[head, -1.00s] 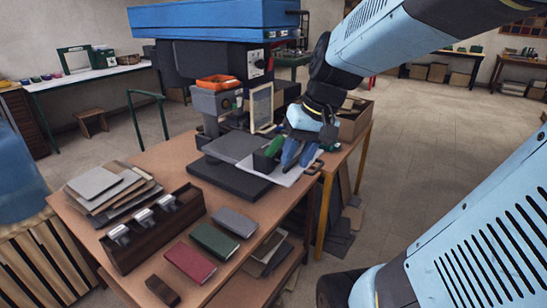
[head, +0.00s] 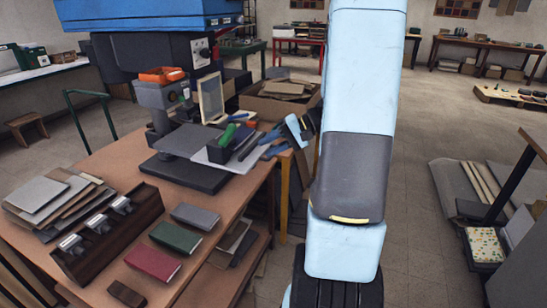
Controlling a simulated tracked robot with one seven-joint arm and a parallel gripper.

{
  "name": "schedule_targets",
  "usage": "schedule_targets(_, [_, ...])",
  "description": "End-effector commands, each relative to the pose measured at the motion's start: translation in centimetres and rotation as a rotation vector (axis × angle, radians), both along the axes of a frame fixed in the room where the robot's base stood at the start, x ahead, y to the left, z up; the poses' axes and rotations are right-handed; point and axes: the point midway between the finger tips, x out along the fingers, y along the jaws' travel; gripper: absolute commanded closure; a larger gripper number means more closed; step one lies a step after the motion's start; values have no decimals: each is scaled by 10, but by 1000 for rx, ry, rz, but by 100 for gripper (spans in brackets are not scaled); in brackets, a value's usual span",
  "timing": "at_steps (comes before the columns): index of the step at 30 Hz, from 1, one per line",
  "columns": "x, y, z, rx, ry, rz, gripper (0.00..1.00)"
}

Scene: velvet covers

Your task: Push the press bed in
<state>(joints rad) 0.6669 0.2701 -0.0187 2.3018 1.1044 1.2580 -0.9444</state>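The press (head: 150,95) is a grey machine with an orange tray on top, standing on the wooden table. What looks like its bed, a flat grey plate (head: 188,139), juts out to the front right above a dark base slab (head: 185,174). My gripper (head: 264,147) reaches in from the right, its blue fingers pointing left and seemingly apart, with nothing seen between them. It is beside a dark holder with a green-handled tool (head: 227,136) and over or near a light sheet (head: 240,160). Whether the fingers touch either cannot be told.
A dark wooden rack (head: 110,228) with metal clips, grey boards (head: 50,193), and green (head: 175,237), red (head: 152,262) and grey (head: 195,216) covers lie on the front of the table. A cardboard box (head: 280,100) stands behind my gripper.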

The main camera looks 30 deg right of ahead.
Motion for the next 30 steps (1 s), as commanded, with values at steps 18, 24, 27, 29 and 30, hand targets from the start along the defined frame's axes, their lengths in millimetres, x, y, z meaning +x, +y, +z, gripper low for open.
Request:
schedule_targets(18, [22,-142,-98,214,-215,-419,66])
schedule_targets(24, [28,-142,-102,216,-226,-433,66])
schedule_targets(27, [37,-135,-105,215,-225,-433,66])
schedule_targets(29, [44,-128,-107,217,-225,-432,66])
schedule_targets(30, [50,-124,-108,218,-225,-431,66])
